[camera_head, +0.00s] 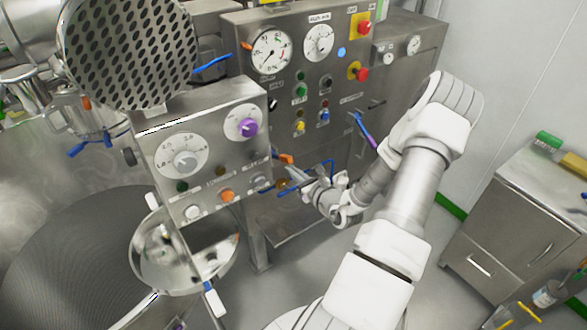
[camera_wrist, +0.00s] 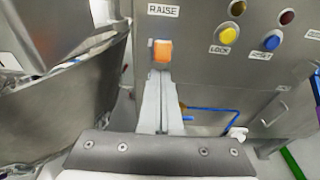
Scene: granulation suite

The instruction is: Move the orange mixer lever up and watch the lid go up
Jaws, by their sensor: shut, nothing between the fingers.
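In the wrist view the orange lever (camera_wrist: 162,51) stands just below a RAISE label on a steel panel. My gripper (camera_head: 293,171) is shut and empty, with its fingertips right beside and below the lever. In the wrist view the closed fingers (camera_wrist: 158,76) end just under the orange knob. I cannot tell whether they touch it. I cannot tell for certain which part is the mixer lid.
The near control box (camera_head: 219,160) carries dials, a purple knob and several buttons. A taller gauge panel (camera_head: 291,75) stands behind. A perforated steel disc (camera_head: 130,50) and a large steel bowl (camera_head: 75,260) are at left. A steel cabinet (camera_head: 500,240) stands at right.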

